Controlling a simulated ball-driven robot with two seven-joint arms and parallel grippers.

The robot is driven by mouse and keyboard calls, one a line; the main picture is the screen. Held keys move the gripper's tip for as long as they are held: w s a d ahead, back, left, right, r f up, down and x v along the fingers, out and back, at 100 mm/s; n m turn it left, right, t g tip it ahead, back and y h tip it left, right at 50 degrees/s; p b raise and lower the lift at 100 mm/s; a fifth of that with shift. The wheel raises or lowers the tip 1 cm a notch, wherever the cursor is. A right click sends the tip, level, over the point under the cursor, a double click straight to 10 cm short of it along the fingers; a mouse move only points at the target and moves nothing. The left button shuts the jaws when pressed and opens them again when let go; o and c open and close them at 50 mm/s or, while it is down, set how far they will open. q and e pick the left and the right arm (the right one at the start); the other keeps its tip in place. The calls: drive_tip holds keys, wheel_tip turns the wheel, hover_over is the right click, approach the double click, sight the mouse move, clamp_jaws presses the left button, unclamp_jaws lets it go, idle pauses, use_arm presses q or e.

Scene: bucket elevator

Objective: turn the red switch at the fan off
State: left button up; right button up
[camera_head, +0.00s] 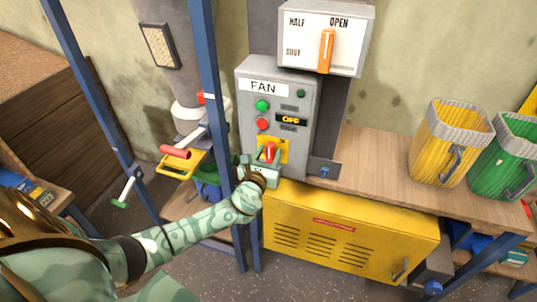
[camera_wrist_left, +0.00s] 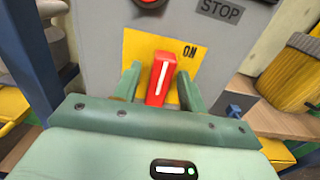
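The grey fan control box (camera_head: 300,150) carries a FAN label, a green and a red button, and a small display reading OFF. The red switch (camera_head: 270,151) sits on a yellow plate (camera_head: 283,145) low on the box. In the left wrist view, the red switch (camera_wrist_left: 161,80) has a white line pointing up and slightly right, with ON printed at the plate's upper right. My left gripper (camera_head: 268,163) is at the switch. Its two fingers (camera_wrist_left: 158,88) stand on either side of the switch, with gaps showing; contact at its base cannot be told. My right gripper is not in view.
A white panel with an orange lever (camera_head: 326,50) is above the box. A yellow cabinet (camera_head: 340,235) is below. Yellow (camera_head: 435,150) and green (camera_head: 505,165) buckets stand on the wooden bench at right. Blue posts (camera_head: 210,80) rise close beside my left arm.

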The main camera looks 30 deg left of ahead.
use_arm(q)
clamp_jaws()
drive_tip(key=shift+f+n+b, duration=0.15)
drive_tip(key=shift+n+b, duration=0.4)
drive_tip(key=shift+n, duration=0.05)
drive_tip(key=shift+a+n+b, duration=0.15)
drive_tip(key=shift+n+b, duration=0.65)
drive_tip(key=shift+n, duration=0.4)
drive_tip(key=n+b, duration=0.1)
drive_tip(key=n, duration=0.1)
drive_tip(key=n+b, duration=0.1)
drive_tip(key=n, duration=0.1)
drive_tip(key=shift+s+a+f+n, duration=0.1)
drive_tip(key=shift+a+f+n, duration=0.05)
drive_tip(key=shift+n, duration=0.15)
drive_tip(key=n, duration=0.3)
drive_tip(key=n+b, duration=0.1)
drive_tip(key=n, duration=0.2)
drive_tip(key=n+b, duration=0.1)
drive_tip(key=n, duration=0.2)
drive_tip(key=shift+a+f, duration=0.2)
drive_tip(key=shift+f, duration=0.1)
drive_tip(key=shift+n, duration=0.5)
